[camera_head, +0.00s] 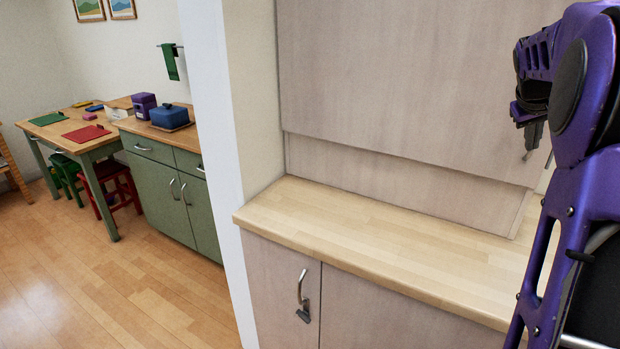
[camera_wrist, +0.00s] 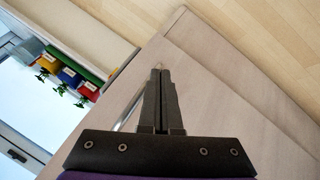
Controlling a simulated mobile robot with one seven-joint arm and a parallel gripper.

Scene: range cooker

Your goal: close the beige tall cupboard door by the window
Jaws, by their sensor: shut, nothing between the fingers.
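A large beige cupboard door (camera_head: 390,75) stands above the pale wood worktop in the head view. It fills much of the wrist view (camera_wrist: 215,110). A slim metal handle (camera_wrist: 128,112) shows left of the fingers, partly hidden by them. My gripper (camera_wrist: 160,71) is shut and empty, its fingers in front of the pale door face. In the head view my gripper (camera_head: 532,143) is at the upper right, pointing down, by the right part of the door. I cannot tell whether the fingers touch the door, or how far ajar it is.
The pale wood worktop (camera_head: 350,232) juts out below, over a lower cupboard with a metal handle (camera_head: 301,290). A window (camera_wrist: 25,95) with several coloured pots (camera_wrist: 68,77) is left in the wrist view. Green cabinets (camera_head: 155,195) and open floor (camera_head: 110,280) lie left.

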